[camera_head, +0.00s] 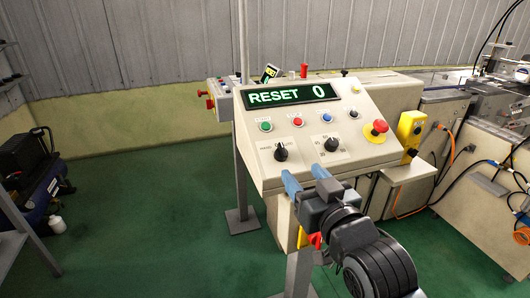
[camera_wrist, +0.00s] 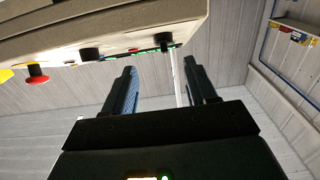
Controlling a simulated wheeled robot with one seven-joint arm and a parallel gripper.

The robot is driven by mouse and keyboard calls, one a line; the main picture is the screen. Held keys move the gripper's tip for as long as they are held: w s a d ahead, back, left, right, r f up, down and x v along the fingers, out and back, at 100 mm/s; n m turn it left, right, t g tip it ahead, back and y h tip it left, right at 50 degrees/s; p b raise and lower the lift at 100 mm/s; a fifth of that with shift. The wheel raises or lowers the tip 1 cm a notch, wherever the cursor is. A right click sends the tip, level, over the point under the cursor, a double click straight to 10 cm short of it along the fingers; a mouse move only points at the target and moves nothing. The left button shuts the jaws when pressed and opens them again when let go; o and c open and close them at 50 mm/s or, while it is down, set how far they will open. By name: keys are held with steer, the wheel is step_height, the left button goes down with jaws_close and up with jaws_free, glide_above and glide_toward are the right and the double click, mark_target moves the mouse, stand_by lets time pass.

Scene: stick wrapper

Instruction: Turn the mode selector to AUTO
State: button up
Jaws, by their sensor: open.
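The control panel (camera_head: 262,180) has a sloped face with two black knobs. The left knob (camera_head: 281,154) has small labels beside it and appears to be the mode selector; its labels and setting are too small to read surely. The right knob (camera_head: 331,144) has number-like marks around it. My gripper (camera_head: 305,177) is open and empty, at the panel's lower front edge, below and between the two knobs. In the wrist view the two fingers (camera_wrist: 160,70) are apart, and black knobs show above them, one nearly between the tips (camera_wrist: 164,46).
A red emergency stop (camera_head: 376,129) sits at the panel's right, near a yellow box (camera_head: 410,127). Machinery and cables stand at the right. Green floor is open at the left.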

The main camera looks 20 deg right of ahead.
mark_target(285, 153)
steer(key=shift+w+a+r+p, duration=0.1)
steer(key=shift+w+p, duration=0.2)
steer(key=shift+w, duration=1.1)
steer(key=shift+w+a+r+p, duration=0.15)
steer(key=shift+w+p, duration=0.15)
steer(key=shift+w, duration=1.1)
steer(key=shift+w+a+r+p, duration=0.1)
steer(key=shift+w+p, duration=0.2)
steer(key=shift+w, duration=1.1)
steer(key=shift+c, duration=0.3)
steer(key=c, duration=1)
